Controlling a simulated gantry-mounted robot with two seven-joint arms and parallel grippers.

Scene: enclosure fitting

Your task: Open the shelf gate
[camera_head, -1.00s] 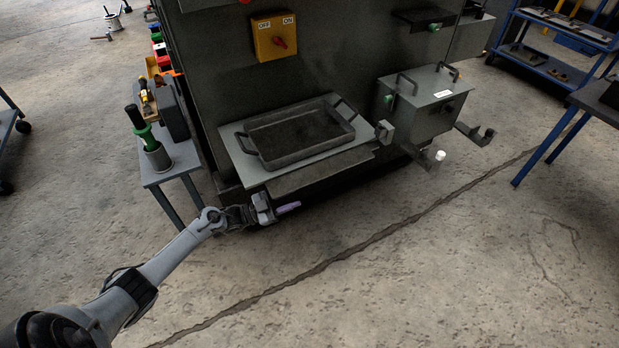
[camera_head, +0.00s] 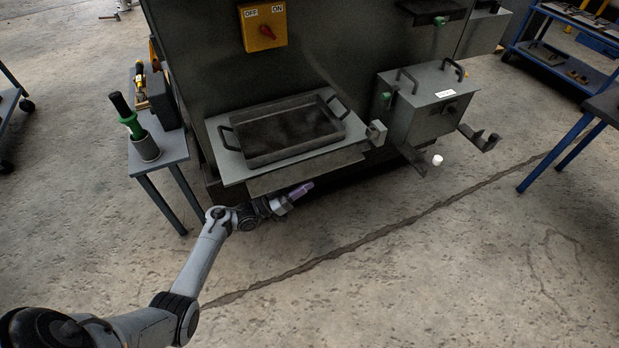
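A light grey shelf (camera_head: 231,165) sticks out from the dark cabinet, with a dark, two-handled tray (camera_head: 254,160) on it. A grey plate (camera_head: 300,174) runs along the shelf's front edge and looks like the gate; a small block (camera_head: 376,134) sits at its right end. My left gripper (camera_head: 300,191) is just in front of and below this plate, its pale purple fingertips pointing right. I see no thing held in it, but it is too small to tell whether the fingers are apart. I cannot tell whether it touches the plate. My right gripper is not in view.
A grey box (camera_head: 432,107) with handles is at the cabinet's right, with brackets and a white knob (camera_head: 437,160) low in front. A side table (camera_head: 172,150) with a green-handled tool (camera_head: 128,118) stands left. A blue-legged table (camera_head: 567,150) stands right. The front floor is clear.

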